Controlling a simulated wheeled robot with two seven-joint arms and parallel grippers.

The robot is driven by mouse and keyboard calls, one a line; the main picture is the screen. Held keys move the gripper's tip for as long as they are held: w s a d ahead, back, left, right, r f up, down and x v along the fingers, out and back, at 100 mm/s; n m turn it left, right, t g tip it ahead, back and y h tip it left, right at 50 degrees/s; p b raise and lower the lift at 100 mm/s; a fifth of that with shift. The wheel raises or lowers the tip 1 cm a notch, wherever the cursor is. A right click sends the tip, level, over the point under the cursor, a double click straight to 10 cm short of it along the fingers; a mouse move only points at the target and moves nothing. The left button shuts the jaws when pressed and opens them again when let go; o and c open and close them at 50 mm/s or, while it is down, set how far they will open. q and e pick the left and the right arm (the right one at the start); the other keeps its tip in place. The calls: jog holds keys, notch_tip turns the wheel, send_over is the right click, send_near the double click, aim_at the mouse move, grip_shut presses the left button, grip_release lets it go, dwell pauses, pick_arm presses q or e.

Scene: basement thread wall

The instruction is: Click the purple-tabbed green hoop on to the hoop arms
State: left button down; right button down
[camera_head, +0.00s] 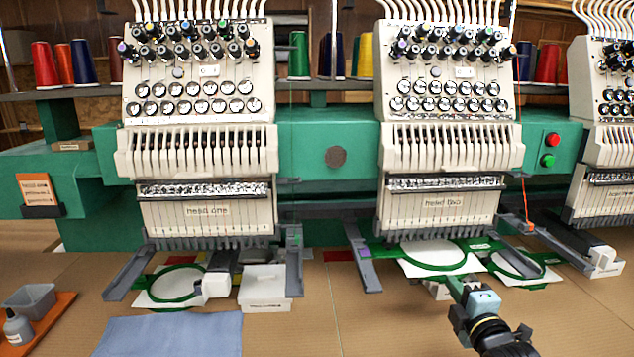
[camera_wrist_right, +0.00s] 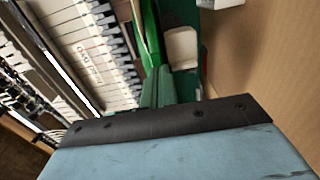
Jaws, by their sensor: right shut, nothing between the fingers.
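A green hoop (camera_head: 404,262) with white fabric (camera_head: 436,257) lies under head two. Its green side piece reaches the left grey hoop arm (camera_head: 362,258), where a small purple patch shows. Whether it is clicked on cannot be told. A second green hoop (camera_head: 541,268) with white fabric lies to its right, near another grey arm (camera_head: 552,236). My right gripper (camera_head: 456,287) is shut and empty, just in front of the head two hoop; contact is unclear. In the right wrist view, a green hoop rim (camera_wrist_right: 150,35) shows beyond the gripper's fingers (camera_wrist_right: 157,88). My left gripper is not in view.
Head one (camera_head: 206,208) stands left, with a green hoop (camera_head: 152,285) and a white box (camera_head: 264,283) below it. A blue cloth (camera_head: 170,335) and an orange tray (camera_head: 52,318) lie at the front left. The brown tabletop (camera_head: 370,320) is clear at front centre.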

jog(key=s+p, duration=0.4)
jog(key=s, duration=0.3)
jog(key=shift+d+p, duration=0.25)
jog(key=shift+p, duration=0.05)
